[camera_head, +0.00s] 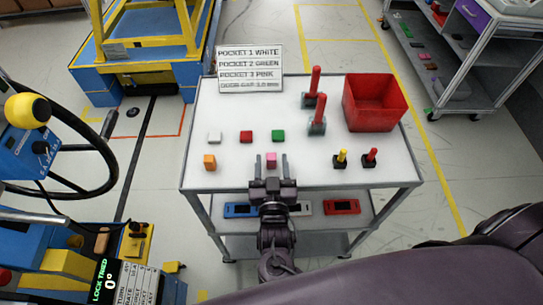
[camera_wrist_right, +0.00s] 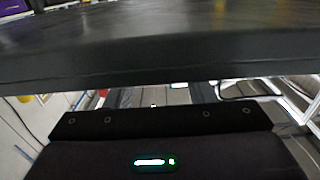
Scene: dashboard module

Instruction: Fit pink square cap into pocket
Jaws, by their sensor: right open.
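The pink square cap (camera_head: 271,160) is on the white top of the cart (camera_head: 225,170), near its front edge in the head view. My right gripper (camera_head: 271,163) is open, its two fingers pointing away from me. In the picture the cap shows between the fingertips, with a gap on both sides; I cannot tell whether the fingers are level with it. A sign (camera_head: 250,69) at the back reads pocket 1 white, pocket 2 green, pocket 3 pink. I cannot make out the pocket. The right wrist view does not show the cap. My left gripper is not in view.
White (camera_head: 214,137), red (camera_head: 246,137), green (camera_head: 278,135) and orange (camera_head: 209,162) blocks lie nearby. A red bin (camera_head: 374,103), red-handled upright pieces (camera_head: 317,115) and small knobbed switches (camera_head: 340,159) stand right. A blue-and-yellow console (camera_head: 30,140) with a black wheel is left.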

